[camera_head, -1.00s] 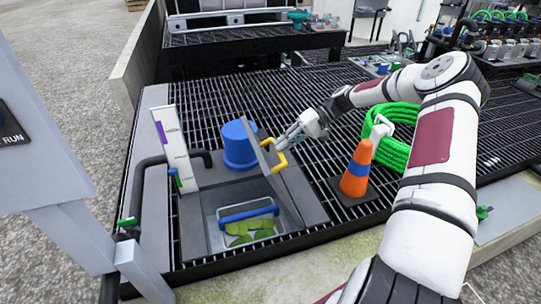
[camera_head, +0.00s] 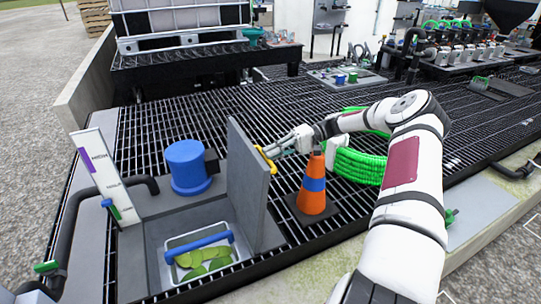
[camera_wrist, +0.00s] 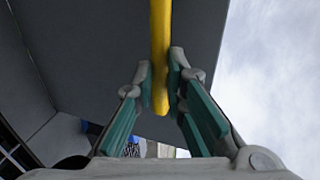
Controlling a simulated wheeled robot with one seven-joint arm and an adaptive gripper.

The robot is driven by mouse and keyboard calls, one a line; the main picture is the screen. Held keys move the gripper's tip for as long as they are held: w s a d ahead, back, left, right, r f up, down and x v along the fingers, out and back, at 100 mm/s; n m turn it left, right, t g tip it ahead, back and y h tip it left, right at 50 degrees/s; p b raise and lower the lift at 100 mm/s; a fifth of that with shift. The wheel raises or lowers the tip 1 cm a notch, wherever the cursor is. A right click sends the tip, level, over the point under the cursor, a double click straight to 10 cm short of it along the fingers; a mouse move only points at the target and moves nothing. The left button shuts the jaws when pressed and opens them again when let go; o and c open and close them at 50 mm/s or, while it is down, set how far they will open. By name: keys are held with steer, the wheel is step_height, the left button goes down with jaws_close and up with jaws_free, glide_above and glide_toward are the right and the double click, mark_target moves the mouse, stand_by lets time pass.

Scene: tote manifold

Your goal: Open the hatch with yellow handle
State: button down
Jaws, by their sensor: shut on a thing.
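The grey hatch lid (camera_head: 246,190) stands about upright at the right side of its opening. Its yellow handle (camera_head: 265,159) is on the lid's right-hand face. My gripper (camera_head: 270,154) is at the handle from the right. In the wrist view the yellow handle (camera_wrist: 160,50) runs between the fingers of my gripper (camera_wrist: 160,85), which are closed on it. The lid (camera_wrist: 90,50) fills much of that view. Below the opening, a clear bin (camera_head: 232,250) with a blue bar (camera_head: 197,244) holds green leaf-like pieces (camera_head: 205,262).
A blue cylinder (camera_head: 187,167) stands behind the opening. A white marked panel (camera_head: 103,175) is at its left. An orange cone (camera_head: 312,190) with a blue band stands close right of the lid, below my arm. A green coiled hose (camera_head: 358,167) lies beyond the cone.

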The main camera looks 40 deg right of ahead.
steer(key=shift+s+f, duration=0.1)
steer(key=shift+f, duration=0.3)
steer(key=c, duration=1.6)
jaws_free()
steer(key=shift+f, duration=0.1)
steer(key=shift+c, duration=0.2)
steer(key=shift+r, duration=0.2)
steer(key=v, duration=1.1)
steer(key=shift+d, duration=0.4)
steer(key=shift+r, duration=0.15)
